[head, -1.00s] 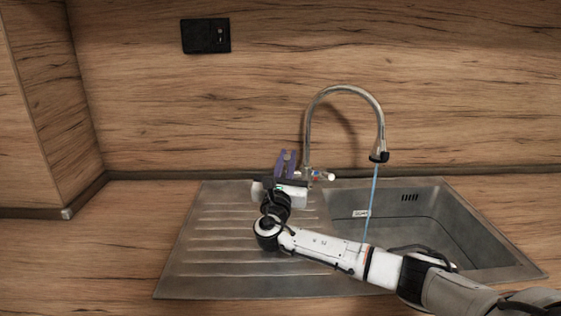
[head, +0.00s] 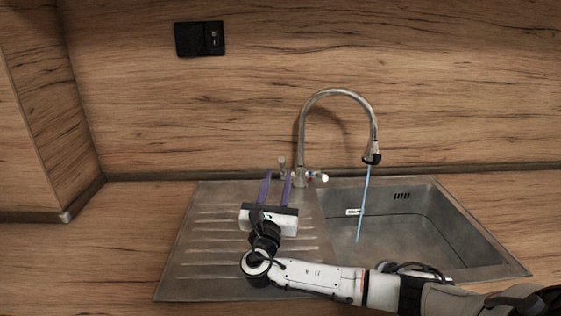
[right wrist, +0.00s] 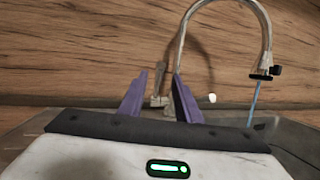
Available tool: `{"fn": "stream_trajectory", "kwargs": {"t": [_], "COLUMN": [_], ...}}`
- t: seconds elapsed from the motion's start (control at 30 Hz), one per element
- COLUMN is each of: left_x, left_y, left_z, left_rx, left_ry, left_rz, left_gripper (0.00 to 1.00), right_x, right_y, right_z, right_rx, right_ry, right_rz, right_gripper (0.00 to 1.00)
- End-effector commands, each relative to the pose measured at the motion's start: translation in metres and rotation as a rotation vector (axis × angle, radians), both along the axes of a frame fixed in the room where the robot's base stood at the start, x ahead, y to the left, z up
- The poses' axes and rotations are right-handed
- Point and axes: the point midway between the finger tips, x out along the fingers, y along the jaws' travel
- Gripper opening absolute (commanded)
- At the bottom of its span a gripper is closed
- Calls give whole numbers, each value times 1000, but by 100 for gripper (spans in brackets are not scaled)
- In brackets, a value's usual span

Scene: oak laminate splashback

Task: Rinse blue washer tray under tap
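The chrome tap (head: 301,150) stands behind the sink, with its arched spout over the basin. A thin blue stream of water (head: 364,205) runs from its nozzle (head: 372,158) into the basin. A lever (head: 282,162) sits left of the tap's base. My right gripper (head: 277,176) has purple fingers spread apart with nothing between them. It is above the back of the drainboard, just in front of the tap's base; its fingers also show in the right wrist view (right wrist: 159,84). I see no blue washer tray in either view. My left gripper is not in view.
The steel sink basin (head: 410,235) is on the right and looks empty, with a small white label inside. The ribbed drainboard (head: 200,265) on the left is bare apart from my arm above it. A black socket (head: 200,39) is on the wooden splashback.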

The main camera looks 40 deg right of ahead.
Motion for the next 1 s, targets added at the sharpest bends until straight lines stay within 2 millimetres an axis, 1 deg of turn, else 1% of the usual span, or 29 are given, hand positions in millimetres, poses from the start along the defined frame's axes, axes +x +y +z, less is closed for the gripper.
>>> {"fn": "stream_trajectory", "kwargs": {"t": [0.03,0.1,0.23,0.87,1.0], "left_x": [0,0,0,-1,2], "left_y": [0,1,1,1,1], "left_z": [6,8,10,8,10], "left_rx": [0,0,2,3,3], "left_ry": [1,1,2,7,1], "left_rz": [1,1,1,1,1], "left_gripper": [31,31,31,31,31], "right_x": [-5,-10,-16,-17,-17], "right_y": [7,13,20,21,21], "right_z": [-1,-4,-7,-8,-8], "right_rx": [2,1,1,-1,0], "right_ry": [2,2,1,0,1], "right_rz": [1,0,0,-1,-1], "right_gripper": [30,30,30,30,30]}}
